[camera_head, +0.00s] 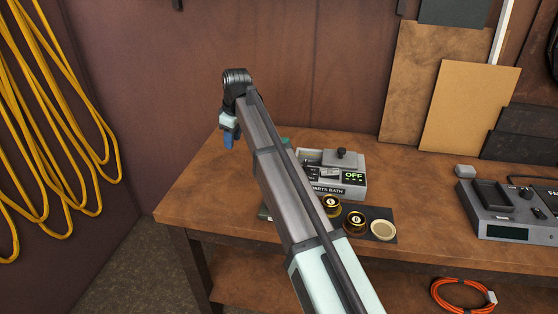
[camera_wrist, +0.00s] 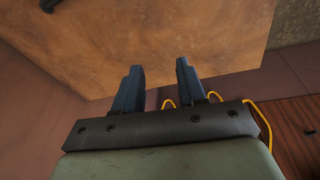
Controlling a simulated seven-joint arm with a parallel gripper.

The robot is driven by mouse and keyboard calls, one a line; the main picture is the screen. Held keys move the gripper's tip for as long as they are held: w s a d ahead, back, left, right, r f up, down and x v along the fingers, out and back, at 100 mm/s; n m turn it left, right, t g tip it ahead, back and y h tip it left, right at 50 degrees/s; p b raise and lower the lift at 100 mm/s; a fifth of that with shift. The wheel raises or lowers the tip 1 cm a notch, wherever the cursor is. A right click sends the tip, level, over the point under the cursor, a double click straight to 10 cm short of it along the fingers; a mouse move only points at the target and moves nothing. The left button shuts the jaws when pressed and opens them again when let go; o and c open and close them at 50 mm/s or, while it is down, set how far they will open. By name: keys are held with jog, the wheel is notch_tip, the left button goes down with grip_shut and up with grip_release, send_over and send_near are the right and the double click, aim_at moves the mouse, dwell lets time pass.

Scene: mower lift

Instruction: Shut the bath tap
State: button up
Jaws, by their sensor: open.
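The parts bath (camera_head: 350,190) is a grey box on the wooden bench, with a "PARTS BATH" label and a green "OFF" display. A dark round knob (camera_head: 341,153) stands on its top. I cannot make out a tap for certain; my arm crosses in front of the bath's left side and hides part of it. My gripper (camera_head: 229,140) hangs at the upper left, left of the bath and apart from it, blue fingers pointing down. In the wrist view my gripper (camera_wrist: 159,68) is open and empty, with bench top beyond the fingers.
The bench (camera_head: 190,200) has bare top at its left end. A dark mat with gold-rimmed round pieces (camera_head: 355,221) and a pale dish (camera_head: 382,229) lies before the bath. A grey device (camera_head: 510,210) stands right. Yellow hoses (camera_head: 60,110) hang on the left wall.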

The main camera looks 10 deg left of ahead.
jog(key=w+d+r+n+g+h, duration=0.1)
jog(key=w+d+r, duration=0.1)
jog(key=d, duration=0.5)
jog(key=w+d+r+n+g+h, duration=0.1)
jog(key=w+d, duration=0.1)
jog(key=d, duration=0.5)
jog(key=f, duration=1.3)
jog(key=shift+w+d, duration=0.1)
jog(key=shift+w, duration=0.1)
jog(key=shift+c, duration=0.4)
grip_shut()
